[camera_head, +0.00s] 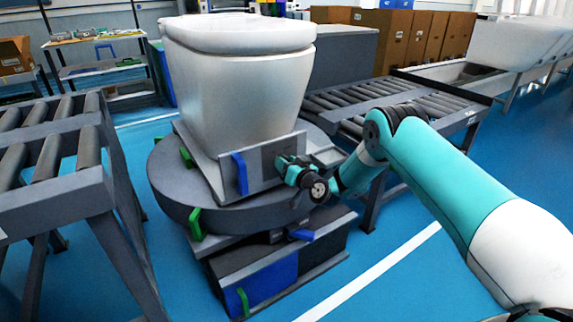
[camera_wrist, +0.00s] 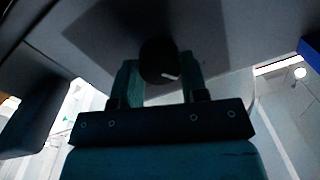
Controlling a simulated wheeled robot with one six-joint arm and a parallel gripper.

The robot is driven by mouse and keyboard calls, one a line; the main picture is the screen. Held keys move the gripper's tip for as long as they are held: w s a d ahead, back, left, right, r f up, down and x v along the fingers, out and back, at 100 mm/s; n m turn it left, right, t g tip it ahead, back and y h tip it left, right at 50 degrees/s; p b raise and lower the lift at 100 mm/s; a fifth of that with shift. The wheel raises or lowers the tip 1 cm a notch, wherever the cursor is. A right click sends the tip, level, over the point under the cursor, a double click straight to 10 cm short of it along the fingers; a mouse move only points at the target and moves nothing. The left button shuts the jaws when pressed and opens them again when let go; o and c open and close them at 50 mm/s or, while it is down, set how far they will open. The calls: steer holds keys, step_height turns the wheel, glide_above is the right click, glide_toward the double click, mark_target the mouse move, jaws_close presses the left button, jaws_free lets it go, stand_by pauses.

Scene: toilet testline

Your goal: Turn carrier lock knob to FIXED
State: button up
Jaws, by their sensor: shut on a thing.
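In the wrist view the carrier lock knob (camera_wrist: 159,60) is a dark round knob with a short white mark at its lower right. My gripper (camera_wrist: 160,78) has one finger on each side of it and is shut on it. In the head view my gripper (camera_head: 290,168) is at the front plate of the carrier (camera_head: 268,160), and it hides the knob there. The carrier holds a white toilet (camera_head: 235,85) and sits on a round grey turntable (camera_head: 180,195). I cannot read any label by the knob.
A blue handle (camera_head: 240,173) stands on the carrier plate, left of my gripper. Green tabs (camera_head: 195,224) are on the turntable rim. Roller conveyors stand at the left (camera_head: 55,150) and right (camera_head: 400,100). Blue floor is open at the front right.

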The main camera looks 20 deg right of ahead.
steer(key=shift+d+f+m+t+h+b, duration=0.1)
steer(key=shift+m+t+b, duration=0.1)
steer(key=shift+m, duration=2.45)
steer(key=shift+a+f+m+t+h+b, duration=0.1)
steer(key=shift+m+b, duration=0.1)
steer(key=shift+m, duration=2.4)
steer(key=shift+d+f+m+t+h+b, duration=0.1)
steer(key=shift+m+b, duration=0.1)
steer(key=shift+m, duration=2.45)
steer(key=o, duration=0.9)
steer(key=shift+o, duration=0.2)
